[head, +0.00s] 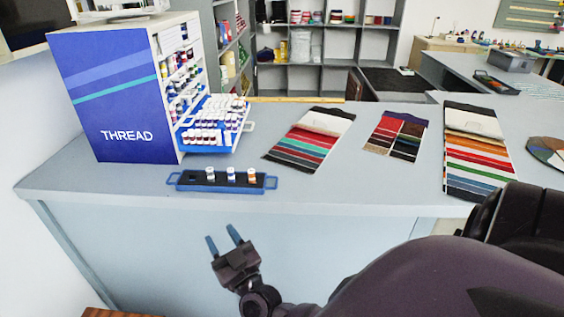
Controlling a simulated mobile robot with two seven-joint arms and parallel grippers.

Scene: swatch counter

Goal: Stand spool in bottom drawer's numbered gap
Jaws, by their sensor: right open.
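A blue thread cabinet (112,96) marked THREAD stands at the left of the counter. Its open side faces right and holds racks of spools. The bottom drawer (206,149) is pulled out, with rows of spools in it. Its numbers and any gap are too small to make out. A black tray with blue handles (221,187) lies in front on the counter. It holds 3 spools: two white-topped ones (210,174) and an orange one (251,175). My right gripper (224,239) is open and empty, in front of the counter's front edge, below the tray. My left gripper is not in view.
Fabric swatch cards (311,140) lie on the counter (340,183) to the right of the drawer. A round colour disc (546,151) lies at the far right. Grey shelves (333,81) stand behind. The counter between tray and swatches is clear.

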